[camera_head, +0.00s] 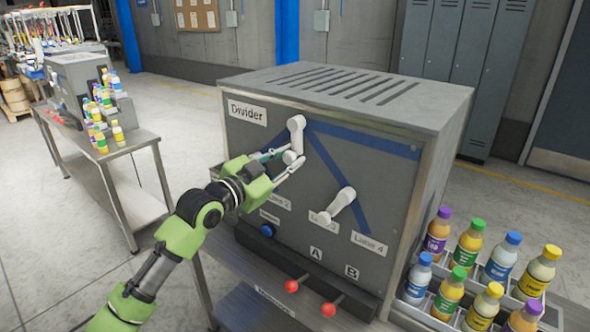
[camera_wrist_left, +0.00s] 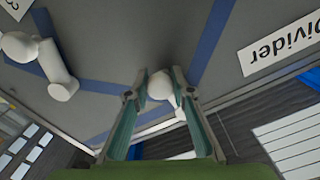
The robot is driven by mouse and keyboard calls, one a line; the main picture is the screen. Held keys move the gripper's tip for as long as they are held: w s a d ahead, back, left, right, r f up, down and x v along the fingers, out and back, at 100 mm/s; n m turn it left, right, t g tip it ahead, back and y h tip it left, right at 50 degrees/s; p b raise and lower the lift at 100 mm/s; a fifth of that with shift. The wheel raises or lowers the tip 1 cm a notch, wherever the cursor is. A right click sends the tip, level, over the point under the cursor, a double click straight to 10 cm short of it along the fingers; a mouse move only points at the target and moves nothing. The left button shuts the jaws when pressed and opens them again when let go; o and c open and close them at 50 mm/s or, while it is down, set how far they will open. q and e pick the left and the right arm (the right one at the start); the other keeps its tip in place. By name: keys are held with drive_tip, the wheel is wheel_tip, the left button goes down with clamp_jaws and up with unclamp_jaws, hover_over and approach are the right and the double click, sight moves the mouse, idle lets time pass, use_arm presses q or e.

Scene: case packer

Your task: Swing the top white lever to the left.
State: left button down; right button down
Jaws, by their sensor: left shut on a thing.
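The top white lever (camera_head: 297,131) is on the grey front panel of the Divider box (camera_head: 330,170), where blue stripes meet. It hangs down, its lower end leaning slightly left. My left gripper (camera_head: 290,160) reaches in from the left, and its fingers are closed around the lever's lower end. In the left wrist view, the white rounded end of the lever (camera_wrist_left: 160,87) sits between the two fingertips (camera_wrist_left: 161,100). The fingers hide part of the lever. My right gripper is not in view.
A second white lever (camera_head: 340,205) sits lower right on the panel and also shows in the wrist view (camera_wrist_left: 45,65). Red knobs (camera_head: 291,286) stick out below. Bottles (camera_head: 465,247) stand in racks at right. A side table (camera_head: 118,170) stands at left.

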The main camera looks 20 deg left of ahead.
use_arm(q)
drive_tip(key=shift+w+a+r+m, duration=0.25)
drive_tip(key=shift+a+m, duration=0.4)
drive_tip(key=shift+m, duration=0.4)
drive_tip(key=shift+w+a+r+m, duration=0.2)
drive_tip(key=shift+a+m, duration=0.45)
drive_tip(key=shift+m, duration=0.45)
drive_tip(key=shift+w+a+r+m, duration=0.15)
drive_tip(key=shift+w+a+m, duration=0.1)
drive_tip(key=shift+a+m, duration=0.6)
drive_tip(key=shift+d+m, duration=0.2)
drive_tip(key=shift+m, duration=0.1)
drive_tip(key=c, duration=1.7)
unclamp_jaws()
drive_tip(key=shift+s, duration=0.1)
drive_tip(key=shift+v, duration=5.9)
